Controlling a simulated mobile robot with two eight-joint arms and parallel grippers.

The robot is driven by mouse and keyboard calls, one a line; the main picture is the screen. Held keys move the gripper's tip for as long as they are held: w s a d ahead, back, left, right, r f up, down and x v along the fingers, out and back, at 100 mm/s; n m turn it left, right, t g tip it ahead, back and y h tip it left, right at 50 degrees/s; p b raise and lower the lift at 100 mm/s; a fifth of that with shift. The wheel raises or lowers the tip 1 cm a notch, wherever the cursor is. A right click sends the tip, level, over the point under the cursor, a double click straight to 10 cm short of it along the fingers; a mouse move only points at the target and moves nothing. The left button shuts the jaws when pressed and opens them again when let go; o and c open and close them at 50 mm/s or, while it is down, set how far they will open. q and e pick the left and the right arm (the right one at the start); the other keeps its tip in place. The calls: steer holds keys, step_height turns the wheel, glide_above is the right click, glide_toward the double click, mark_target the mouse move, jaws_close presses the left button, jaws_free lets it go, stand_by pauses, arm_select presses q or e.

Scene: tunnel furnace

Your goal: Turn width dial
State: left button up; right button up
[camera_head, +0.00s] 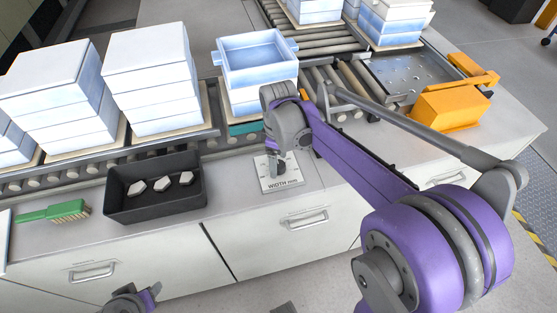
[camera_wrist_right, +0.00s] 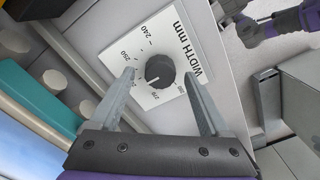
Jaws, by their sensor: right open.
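The width dial (camera_wrist_right: 160,71) is a round black knob on a white plate (camera_wrist_right: 176,35) marked "WIDTH mm", with a scale around it. A pale pointer line shows on the knob's lower side in the wrist view; its exact reading is unclear. In the head view the plate (camera_head: 291,181) lies on the counter front, and my right gripper (camera_head: 278,167) points down over it, hiding most of the knob. My right gripper (camera_wrist_right: 159,76) is open, its fingers on either side of the knob, with visible gaps. A part of my left arm shows at the bottom of the head view; its jaws cannot be made out.
A black bin (camera_head: 155,209) with several pale pieces and a green brush (camera_head: 54,211) lie left of the plate. Behind are a roller conveyor (camera_head: 68,172), stacked blue-white boxes (camera_head: 155,82) and an open blue box (camera_head: 258,60). An orange block (camera_head: 448,107) stands right.

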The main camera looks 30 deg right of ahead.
step_height(320, 180, up, 10)
steer(key=shift+r+p, duration=0.15)
steer(key=shift+p, duration=0.2)
stand_by(0.4)
